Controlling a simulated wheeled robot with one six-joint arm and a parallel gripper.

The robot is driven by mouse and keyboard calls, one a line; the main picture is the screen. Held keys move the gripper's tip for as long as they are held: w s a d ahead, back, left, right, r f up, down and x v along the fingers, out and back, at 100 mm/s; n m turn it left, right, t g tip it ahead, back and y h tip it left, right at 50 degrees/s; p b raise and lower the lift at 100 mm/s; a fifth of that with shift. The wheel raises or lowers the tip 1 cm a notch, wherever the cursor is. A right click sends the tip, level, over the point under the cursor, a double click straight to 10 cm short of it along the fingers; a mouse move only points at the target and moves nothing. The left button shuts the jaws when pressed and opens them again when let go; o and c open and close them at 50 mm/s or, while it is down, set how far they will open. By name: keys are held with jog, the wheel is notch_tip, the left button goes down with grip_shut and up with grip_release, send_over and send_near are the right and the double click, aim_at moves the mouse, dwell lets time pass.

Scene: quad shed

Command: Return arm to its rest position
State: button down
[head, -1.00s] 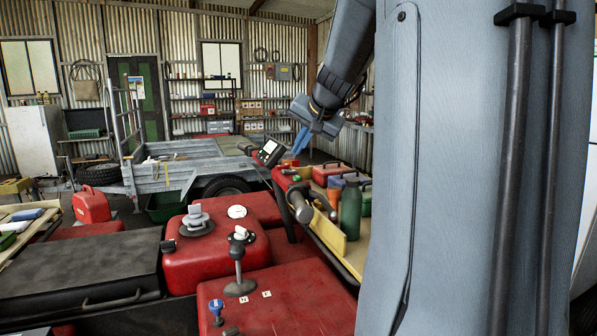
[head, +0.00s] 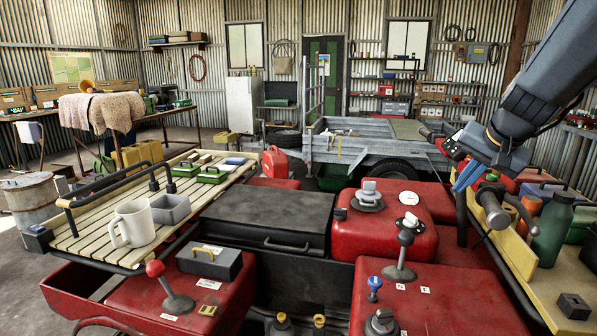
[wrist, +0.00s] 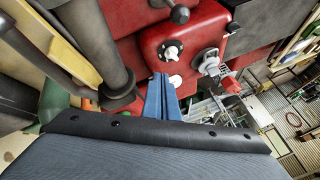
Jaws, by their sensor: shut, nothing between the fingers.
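My gripper (head: 467,177) hangs from the arm at the right of the head view, above the right side of the red quad body (head: 455,300). Its blue fingers are together and empty. In the wrist view my gripper (wrist: 161,84) also shows shut, its fingers pointing toward the red tank (wrist: 185,45) and apart from it by the look of it. The black handlebar grip (head: 491,205) is just right of and below the fingers in the head view.
A wooden shelf at right holds a green bottle (head: 552,228) and an orange cup (head: 528,212). A red jerrycan (head: 274,162) and a trailer (head: 345,150) stand behind.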

jog(key=s+a+f+n+g, duration=0.6)
jog(key=s+a+f+n, duration=0.2)
jog(key=s+a+f, duration=1.2)
jog(key=shift+s+f, duration=0.3)
jog(key=shift+s, duration=0.2)
jog(key=shift+d, duration=0.1)
